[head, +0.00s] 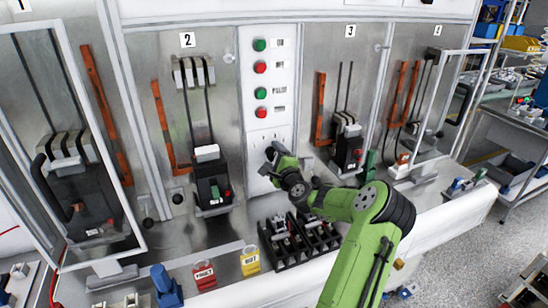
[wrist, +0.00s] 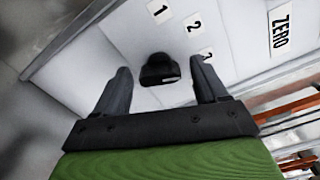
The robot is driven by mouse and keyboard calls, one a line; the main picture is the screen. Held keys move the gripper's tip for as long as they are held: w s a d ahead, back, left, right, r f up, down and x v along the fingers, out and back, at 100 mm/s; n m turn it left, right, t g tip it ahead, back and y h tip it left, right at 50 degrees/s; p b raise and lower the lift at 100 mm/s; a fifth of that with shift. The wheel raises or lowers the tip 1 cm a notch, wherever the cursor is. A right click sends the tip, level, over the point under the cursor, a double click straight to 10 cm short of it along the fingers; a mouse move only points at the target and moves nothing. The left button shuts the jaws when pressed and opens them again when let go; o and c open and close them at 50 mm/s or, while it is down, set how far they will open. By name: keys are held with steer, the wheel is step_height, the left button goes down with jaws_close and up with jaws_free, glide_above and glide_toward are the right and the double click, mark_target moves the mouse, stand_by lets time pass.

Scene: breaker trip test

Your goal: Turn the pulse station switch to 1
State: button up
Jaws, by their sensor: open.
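The station switch is a black knob (wrist: 158,68) on a white panel in the wrist view. Labels 1 (wrist: 158,9) and 2 (wrist: 193,23) and a partly covered third label lie above and to the right of it. A small light mark shows on the knob's lower right edge; I cannot tell which number it is set to. My gripper (wrist: 162,66) is open, one finger on each side of the knob, with gaps visible on both sides.
Green and red buttons (head: 260,67) sit above on the same panel. Breaker bays stand on both sides, with a black breaker (head: 211,188) to the left.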

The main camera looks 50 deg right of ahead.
steer(key=c, duration=1.1)
steer(key=shift+o, duration=0.2)
steer(key=shift+f+n, duration=0.1)
steer(key=shift+n, duration=0.2)
steer(key=n+b, duration=0.3)
steer(key=b, duration=0.1)
steer(key=shift+f, duration=0.15)
steer(key=n+b, duration=0.4)
steer(key=b, duration=0.1)
steer(key=shift+n+b, duration=0.4)
steer(key=n+b, duration=0.4)
steer(key=b, duration=0.1)
steer(key=n+b, duration=0.3)
steer(key=shift+n+b, duration=0.3)
steer(key=shift+n, duration=0.1)
